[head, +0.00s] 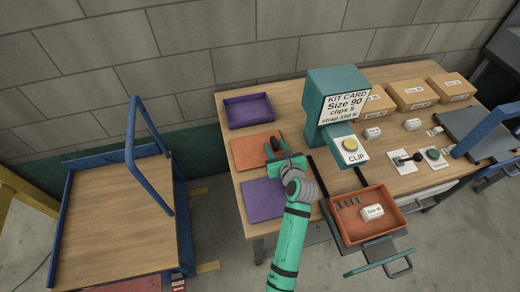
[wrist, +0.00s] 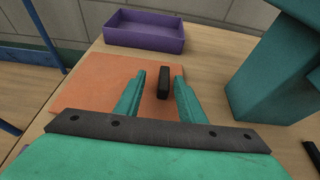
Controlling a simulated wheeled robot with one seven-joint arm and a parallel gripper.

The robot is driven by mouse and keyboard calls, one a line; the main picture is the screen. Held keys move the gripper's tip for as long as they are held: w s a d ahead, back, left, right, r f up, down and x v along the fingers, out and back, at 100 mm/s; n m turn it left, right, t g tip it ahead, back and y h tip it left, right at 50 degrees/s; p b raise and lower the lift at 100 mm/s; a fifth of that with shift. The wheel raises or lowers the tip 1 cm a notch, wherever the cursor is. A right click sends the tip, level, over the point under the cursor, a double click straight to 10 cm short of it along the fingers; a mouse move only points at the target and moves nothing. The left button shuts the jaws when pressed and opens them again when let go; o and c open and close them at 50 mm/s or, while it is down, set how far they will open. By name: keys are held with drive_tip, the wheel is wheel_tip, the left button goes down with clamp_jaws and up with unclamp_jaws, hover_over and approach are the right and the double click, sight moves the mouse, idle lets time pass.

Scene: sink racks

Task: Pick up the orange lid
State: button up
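The orange lid (head: 248,152) lies flat on the wooden table, between an open purple tray and a flat purple panel. In the wrist view the orange lid (wrist: 88,92) has an upright black handle (wrist: 163,84). My gripper (head: 277,146) is over the lid's right part in the head view. In the wrist view my gripper (wrist: 160,78) is open, with one finger on each side of the handle. Gaps show on both sides, the right one narrower. I cannot tell how far down the fingers reach beside the handle. The lid's near edge is partly hidden by my gripper.
The purple tray (head: 248,112) stands behind the lid and the purple panel (head: 264,200) lies in front. A teal dispenser (head: 320,112) rises to the right. An orange bin (head: 384,232) is at the front right. A wooden-topped cart (head: 118,215) stands left.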

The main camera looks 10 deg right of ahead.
drive_tip(key=shift+w+d+f, duration=0.15)
drive_tip(key=shift+w+d, duration=0.05)
drive_tip(key=shift+w, duration=0.25)
drive_tip(key=shift+w+d+f, duration=0.15)
drive_tip(key=shift+w, duration=0.25)
drive_tip(key=shift+s+d, duration=0.1)
drive_tip(key=shift+d, duration=0.05)
drive_tip(key=shift+s+d, duration=0.1)
drive_tip(key=shift+d, duration=0.05)
drive_tip(key=c, duration=0.6)
clamp_jaws()
drive_tip(key=shift+a, duration=0.55)
drive_tip(key=shift+r, duration=0.1)
